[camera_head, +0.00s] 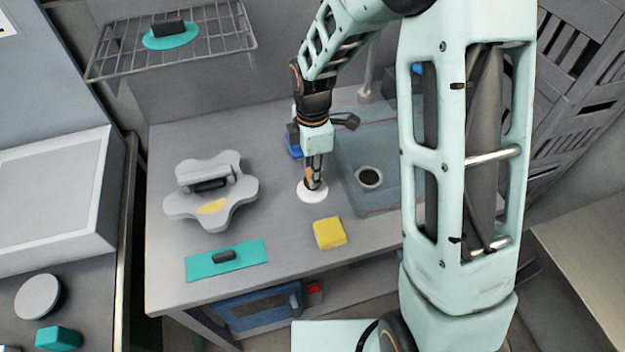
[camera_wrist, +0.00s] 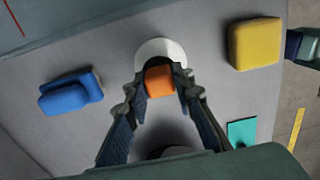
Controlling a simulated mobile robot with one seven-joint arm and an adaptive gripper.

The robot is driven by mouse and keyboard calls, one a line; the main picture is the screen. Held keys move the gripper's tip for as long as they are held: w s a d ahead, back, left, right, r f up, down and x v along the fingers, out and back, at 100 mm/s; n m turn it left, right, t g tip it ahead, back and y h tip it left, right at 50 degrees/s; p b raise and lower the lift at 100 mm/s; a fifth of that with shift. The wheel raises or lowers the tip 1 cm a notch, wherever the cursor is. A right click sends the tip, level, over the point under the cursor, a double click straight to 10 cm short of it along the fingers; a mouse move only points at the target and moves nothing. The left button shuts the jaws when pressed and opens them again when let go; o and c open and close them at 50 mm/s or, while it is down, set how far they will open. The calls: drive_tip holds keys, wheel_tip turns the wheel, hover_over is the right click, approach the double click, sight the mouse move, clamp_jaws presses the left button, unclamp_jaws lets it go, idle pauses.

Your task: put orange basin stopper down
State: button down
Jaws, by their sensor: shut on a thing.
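My gripper (camera_head: 314,184) points down over the grey worktop (camera_head: 270,255), left of the sink. In the wrist view, its fingers (camera_wrist: 155,95) are closed on the sides of the orange basin stopper (camera_wrist: 159,80), which shows as an orange block. A round white disc (camera_wrist: 158,48) lies just beyond the orange block in the wrist view. The disc also shows beneath the fingertips in the head view (camera_head: 312,194). I cannot tell whether the block and disc are joined, or whether the disc touches the worktop.
A yellow sponge (camera_head: 330,233) lies in front of the gripper. A blue object (camera_head: 294,147) is behind it. The sink basin (camera_head: 385,150) with a dark drain (camera_head: 369,178) is right. A grey lobed object (camera_head: 240,190) and teal plate (camera_head: 205,268) stand left.

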drive_tip(key=shift+f+b, duration=0.3)
drive_tip(key=shift+f, duration=0.6)
drive_tip(key=shift+f, duration=0.15)
drive_tip(key=c, duration=1.7)
unclamp_jaws()
drive_tip(key=shift+o, duration=0.2)
wheel_tip(320, 180, up, 12)
drive_tip(key=shift+r, duration=0.2)
